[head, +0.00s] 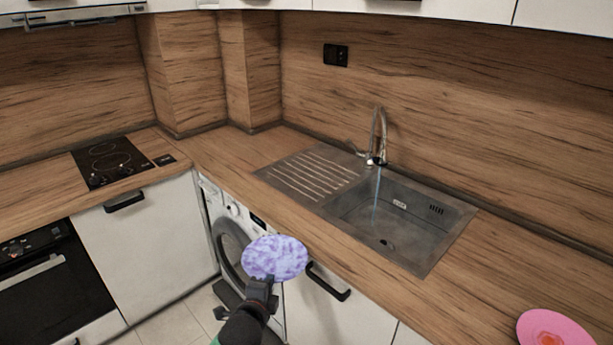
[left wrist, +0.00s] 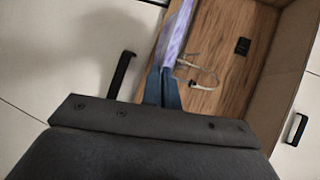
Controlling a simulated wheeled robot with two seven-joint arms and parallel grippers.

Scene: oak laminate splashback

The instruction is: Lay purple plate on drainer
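The purple plate (head: 275,257) is round with a mottled light pattern. My left gripper (head: 262,288) is shut on its near edge and holds it in front of the counter, before the washing machine. In the left wrist view the plate (left wrist: 178,38) shows as a thin strip, nearly edge-on, rising from the fingers (left wrist: 162,88). The drainer (head: 308,172) is the ridged metal area left of the sink bowl, and it is bare. The plate is apart from the drainer, nearer to me. My right gripper is not in view.
The sink bowl (head: 395,222) has a tap (head: 378,138) with water running into it. A pink plate (head: 550,329) lies on the counter at the lower right. A hob (head: 112,162) is at the left. Counter around the drainer is clear. A cabinet handle (head: 328,281) juts out below the counter edge.

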